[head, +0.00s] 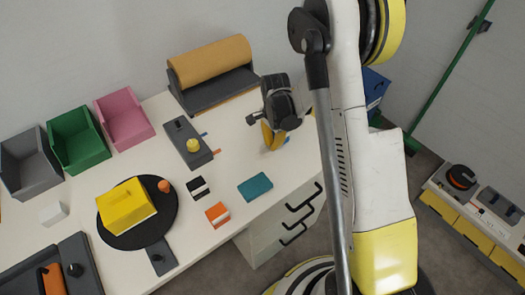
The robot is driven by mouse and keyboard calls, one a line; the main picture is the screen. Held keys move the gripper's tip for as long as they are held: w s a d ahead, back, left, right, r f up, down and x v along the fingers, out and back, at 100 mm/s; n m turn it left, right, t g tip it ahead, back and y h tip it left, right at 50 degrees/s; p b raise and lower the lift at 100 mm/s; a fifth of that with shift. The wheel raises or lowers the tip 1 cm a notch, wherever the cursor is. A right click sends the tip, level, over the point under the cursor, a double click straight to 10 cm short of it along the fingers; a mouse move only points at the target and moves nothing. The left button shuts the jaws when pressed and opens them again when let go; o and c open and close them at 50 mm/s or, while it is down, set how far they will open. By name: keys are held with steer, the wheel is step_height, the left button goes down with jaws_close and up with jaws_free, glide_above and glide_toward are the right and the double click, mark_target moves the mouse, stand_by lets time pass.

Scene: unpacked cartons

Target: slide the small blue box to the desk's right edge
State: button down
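A small flat teal-blue box (255,187) lies on the white desk (225,165), close to its front edge and right of the middle. It is the only small bluish box I can make out on the desk top. My gripper (272,138) hangs over the right part of the desk, behind and slightly right of the box, clearly apart from it. The gripper is dark with a yellow-orange part below. Its fingertips are small and partly hidden, so I cannot tell whether they are open.
An orange-and-white box (217,214) and a black-and-white box (198,188) lie left of the teal box. A yellow box (127,206) sits on a black round plate (165,215). A dark roll holder (215,92) stands behind. My arm hides much of the desk's right edge.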

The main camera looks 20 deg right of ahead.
mark_target(297, 134)
steer(key=w+d, duration=0.1)
steer(key=d, duration=0.2)
steer(key=w+d, duration=0.1)
steer(key=d, duration=0.3)
steer(key=w+d, duration=0.1)
steer(key=d, duration=0.3)
steer(key=shift+w+d+b, duration=0.15)
steer(key=shift+w+b, duration=0.15)
steer(key=shift+b, duration=0.05)
